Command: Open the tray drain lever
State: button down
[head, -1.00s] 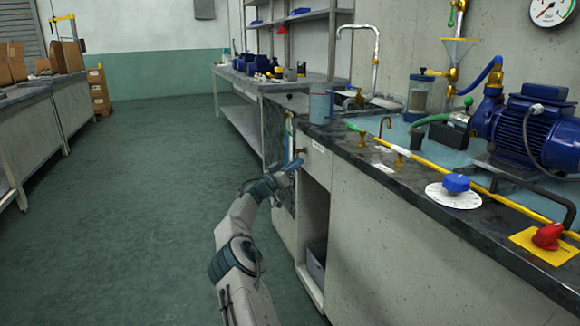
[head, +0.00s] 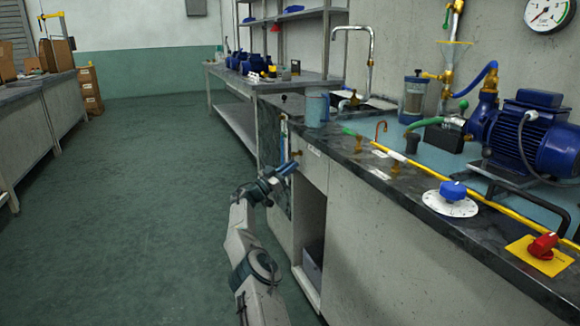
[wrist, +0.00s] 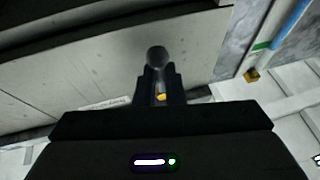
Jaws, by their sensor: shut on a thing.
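The tray drain lever seems to be the small brass-coloured fitting (head: 297,154) at the front edge of the counter, beside a small white label. My gripper (head: 287,168) is at it, just below the counter edge. In the wrist view my gripper (wrist: 160,85) is shut on the lever, whose dark round knob (wrist: 157,56) stands out past the fingertips. A bit of yellow shows between the fingers. The rest of the lever is hidden by the fingers, and its exact angle cannot be told.
The counter (head: 405,200) carries a white dial with a blue knob (head: 453,192), a red valve handle (head: 543,245) and a blue pump (head: 540,135). A blue-grey jug (head: 316,110) stands near the sink. The floor to the left is clear.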

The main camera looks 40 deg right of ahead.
jog(key=shift+a+f, duration=0.15)
jog(key=shift+f, duration=0.05)
jog(key=c, duration=1.5)
grip_release()
jog(key=shift+w+a, duration=0.1)
jog(key=shift+w, duration=0.05)
jog(key=p+v, duration=0.4)
jog(key=v, duration=0.9)
jog(key=shift+a+p, duration=0.3)
jog(key=shift+p, duration=0.1)
